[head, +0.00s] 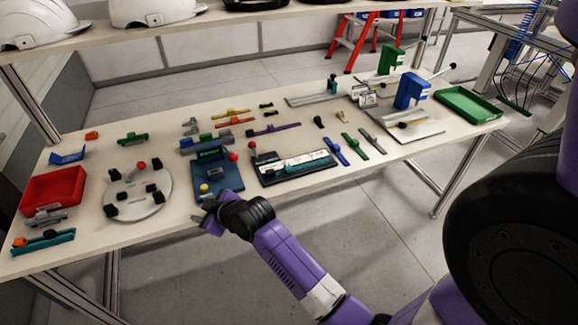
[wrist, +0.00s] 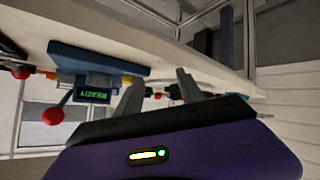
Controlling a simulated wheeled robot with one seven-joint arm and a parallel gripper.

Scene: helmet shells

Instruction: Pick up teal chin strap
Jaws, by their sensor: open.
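A long teal piece (head: 43,243) with an orange part on it lies at the table's front left corner, in front of the red tray. It looks like the teal chin strap, but it is small in the head view. My gripper (head: 210,212) is at the table's front edge, by the blue fixture, well to the right of the teal piece. In the wrist view my gripper (wrist: 158,92) has its two fingers apart with nothing held between them.
The blue fixture (head: 226,178) shows a READY display in the wrist view (wrist: 97,95). A round grey plate (head: 138,208) with black blocks lies between my gripper and the red tray (head: 52,192). A grey clamp-like part (head: 45,216) sits just behind the teal piece.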

